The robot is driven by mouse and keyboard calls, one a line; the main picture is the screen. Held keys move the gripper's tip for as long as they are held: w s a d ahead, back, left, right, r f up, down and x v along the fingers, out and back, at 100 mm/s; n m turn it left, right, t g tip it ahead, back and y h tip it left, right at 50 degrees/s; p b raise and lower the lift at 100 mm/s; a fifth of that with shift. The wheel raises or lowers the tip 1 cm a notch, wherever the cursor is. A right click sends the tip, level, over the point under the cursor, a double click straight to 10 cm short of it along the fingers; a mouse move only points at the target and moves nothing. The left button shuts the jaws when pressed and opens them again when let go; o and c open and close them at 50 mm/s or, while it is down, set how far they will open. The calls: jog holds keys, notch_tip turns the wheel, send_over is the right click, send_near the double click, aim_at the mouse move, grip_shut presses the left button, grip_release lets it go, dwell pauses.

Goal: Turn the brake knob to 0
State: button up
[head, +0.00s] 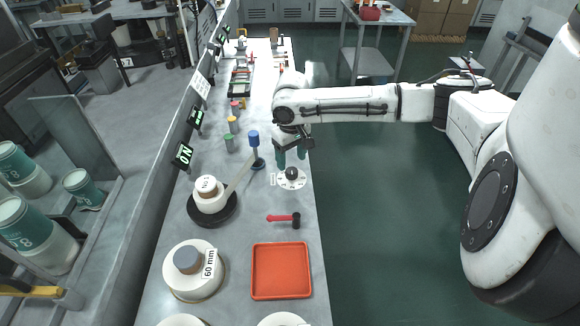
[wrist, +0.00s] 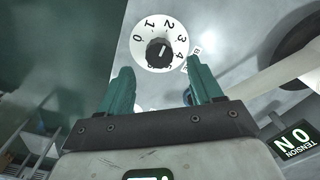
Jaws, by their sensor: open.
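The brake knob (head: 291,173) is a small black knob on a round white dial (head: 291,184) on the bench. In the wrist view the knob (wrist: 158,53) sits inside the dial's numbers, with 0, 1, 2, 3 and 4 readable. Its pale mark seems to point near the 2. My gripper (head: 291,158) has two teal fingers, spread apart and empty. It is above and just beyond the knob in the head view. In the wrist view the knob shows ahead, between the fingertips (wrist: 159,66), apart from both.
A red-handled hammer (head: 284,218) and an orange tray (head: 281,271) lie nearer on the bench. A blue-topped lever (head: 253,142) stands to the left, by a white cylinder on a black disc (head: 212,208). Black sign panels (head: 184,155) line the bench's left edge.

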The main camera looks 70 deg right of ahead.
aim_at(292, 170)
jog(key=shift+f, duration=2.4)
jog(key=c, duration=1.1)
jog(key=shift+o, duration=0.2)
